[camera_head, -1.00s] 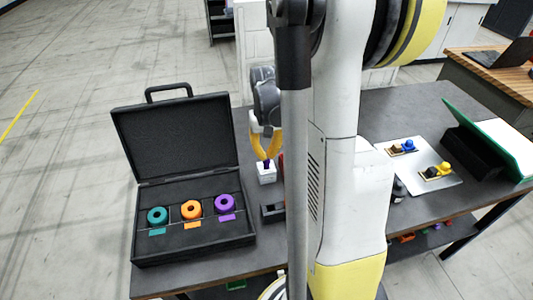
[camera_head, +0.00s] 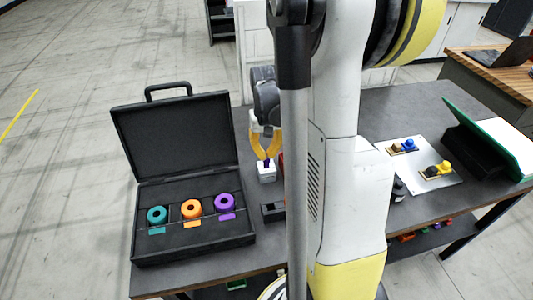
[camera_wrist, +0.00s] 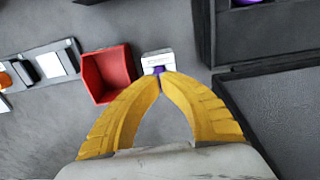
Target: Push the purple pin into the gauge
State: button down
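The gauge is a small white block (camera_head: 267,176) on the dark table, right of the open case. It also shows in the wrist view (camera_wrist: 158,58). The purple pin (camera_head: 267,162) stands at the top of the gauge, and only a small part of it shows (camera_wrist: 158,70). How deep it sits cannot be told. My gripper (camera_head: 266,157) is over the gauge with its yellow fingertips drawn together at the pin. In the wrist view the fingertips (camera_wrist: 161,76) appear closed on the pin and hide part of it.
A red open box (camera_wrist: 106,74) stands close left of the gauge. The open black case (camera_head: 145,248) holds teal, orange and purple rings. A metal plate (camera_head: 425,178) with coloured knobs lies at the right. My arm hides the table's middle in the head view.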

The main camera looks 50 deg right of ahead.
notch_tip(320, 180, up, 8)
jog(key=p, duration=0.6)
